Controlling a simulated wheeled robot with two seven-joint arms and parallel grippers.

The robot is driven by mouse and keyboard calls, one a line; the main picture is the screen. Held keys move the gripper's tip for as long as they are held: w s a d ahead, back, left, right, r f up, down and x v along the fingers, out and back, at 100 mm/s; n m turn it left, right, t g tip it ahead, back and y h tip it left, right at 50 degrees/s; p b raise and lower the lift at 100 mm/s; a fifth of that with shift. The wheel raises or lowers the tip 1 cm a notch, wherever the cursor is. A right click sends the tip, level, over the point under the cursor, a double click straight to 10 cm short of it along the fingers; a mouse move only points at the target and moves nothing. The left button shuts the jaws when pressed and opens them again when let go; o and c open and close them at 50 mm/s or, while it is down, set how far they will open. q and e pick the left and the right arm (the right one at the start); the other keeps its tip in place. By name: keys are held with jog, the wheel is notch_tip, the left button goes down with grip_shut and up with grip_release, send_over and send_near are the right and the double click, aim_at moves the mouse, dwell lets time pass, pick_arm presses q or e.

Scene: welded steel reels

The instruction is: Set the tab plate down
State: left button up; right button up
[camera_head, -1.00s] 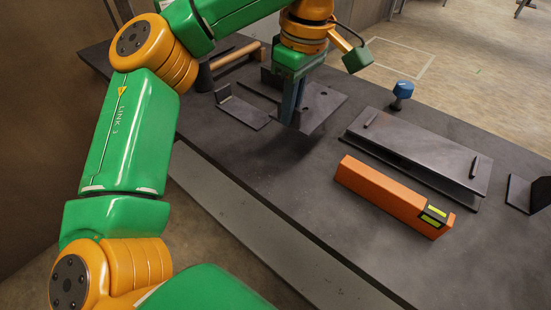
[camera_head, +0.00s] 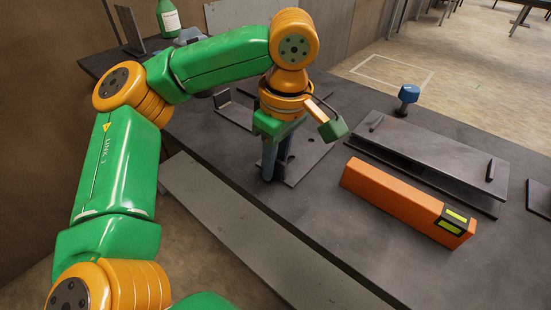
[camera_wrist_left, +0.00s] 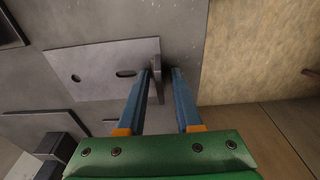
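The tab plate (camera_head: 312,154) is a dark steel plate, flat on the bench as far as I can see. In the left wrist view the plate (camera_wrist_left: 98,72) shows a round hole, a slot and an upright tab (camera_wrist_left: 157,88) at its edge. My left gripper (camera_head: 272,172) points down at the plate's near edge. In the left wrist view its blue fingers (camera_wrist_left: 164,72) stand on either side of the tab. The tab is close to the left finger, with a clear gap to the right finger, so the gripper is open. My right gripper is out of view.
An orange spirit level (camera_head: 400,199) lies right of the plate, before a dark steel assembly (camera_head: 435,155). A blue-topped object (camera_head: 408,95) stands behind. A green bottle (camera_head: 168,18) is at the far left. The bench (camera_head: 330,235) is clear in front of the level.

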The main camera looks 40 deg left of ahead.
pick_arm(q)
notch_tip(320, 180, up, 12)
jog(key=d+p, duration=0.1)
jog(key=p, duration=0.5)
jog(key=shift+d, duration=0.2)
jog(key=shift+s, duration=0.1)
